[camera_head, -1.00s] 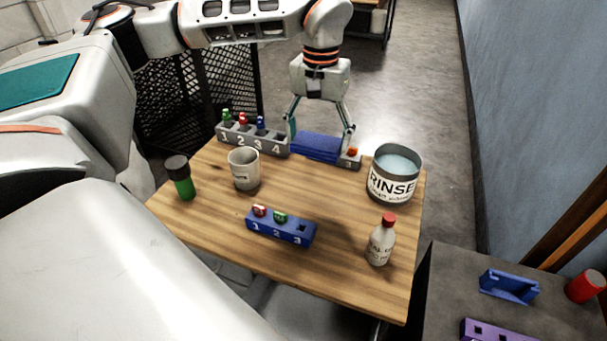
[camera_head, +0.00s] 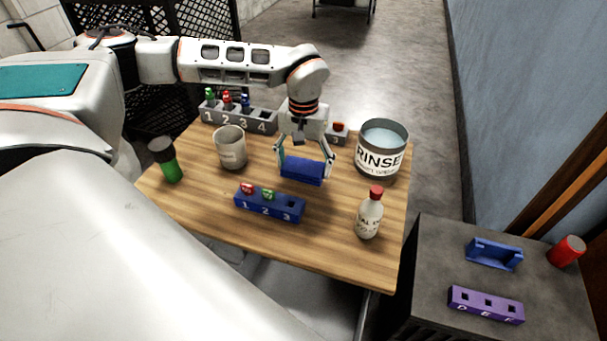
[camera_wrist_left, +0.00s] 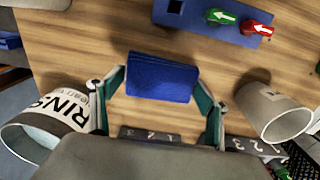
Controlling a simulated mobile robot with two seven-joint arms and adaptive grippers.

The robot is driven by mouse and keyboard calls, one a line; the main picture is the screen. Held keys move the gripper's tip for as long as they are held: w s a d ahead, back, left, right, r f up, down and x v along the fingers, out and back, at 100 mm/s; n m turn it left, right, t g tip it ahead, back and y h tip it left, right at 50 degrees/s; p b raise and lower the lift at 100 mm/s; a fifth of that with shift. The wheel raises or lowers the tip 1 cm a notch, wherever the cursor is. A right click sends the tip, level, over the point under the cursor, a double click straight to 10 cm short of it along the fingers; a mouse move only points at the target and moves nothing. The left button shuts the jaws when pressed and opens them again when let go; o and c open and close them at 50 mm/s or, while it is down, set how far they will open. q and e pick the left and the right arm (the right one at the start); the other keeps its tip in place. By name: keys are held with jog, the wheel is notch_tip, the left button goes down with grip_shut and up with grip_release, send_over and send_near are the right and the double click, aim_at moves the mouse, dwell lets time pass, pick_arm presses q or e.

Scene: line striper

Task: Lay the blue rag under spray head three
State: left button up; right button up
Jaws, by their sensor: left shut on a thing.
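The blue rag (camera_head: 303,171) is a folded pad, held between the fingers of my left gripper (camera_head: 305,173). It is over the middle of the wooden table, just behind the blue block (camera_head: 268,205) marked 1, 2, 3. In the left wrist view the rag (camera_wrist_left: 161,77) spans the gap between both fingertips. A grey block (camera_head: 337,138) marked 3 carries an orange-red piece at the back, partly hidden by my gripper. The left wrist view shows a grey block (camera_wrist_left: 150,134) marked with numbers. I cannot tell which piece is spray head three. My right gripper is not in view.
The rinse tub (camera_head: 383,150) is right of the gripper, and a red-capped bottle (camera_head: 369,214) stands front right. A grey cup (camera_head: 231,148) and green-bodied jar (camera_head: 165,160) are left. A grey numbered rack (camera_head: 238,114) is behind. Bare table lies front right of the blue block.

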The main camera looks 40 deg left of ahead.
aim_at(303, 176)
pick_arm(q)
jog(key=shift+f, duration=2)
jog(key=shift+f, duration=0.1)
jog(key=o, duration=1)
jog(key=shift+c, duration=0.2)
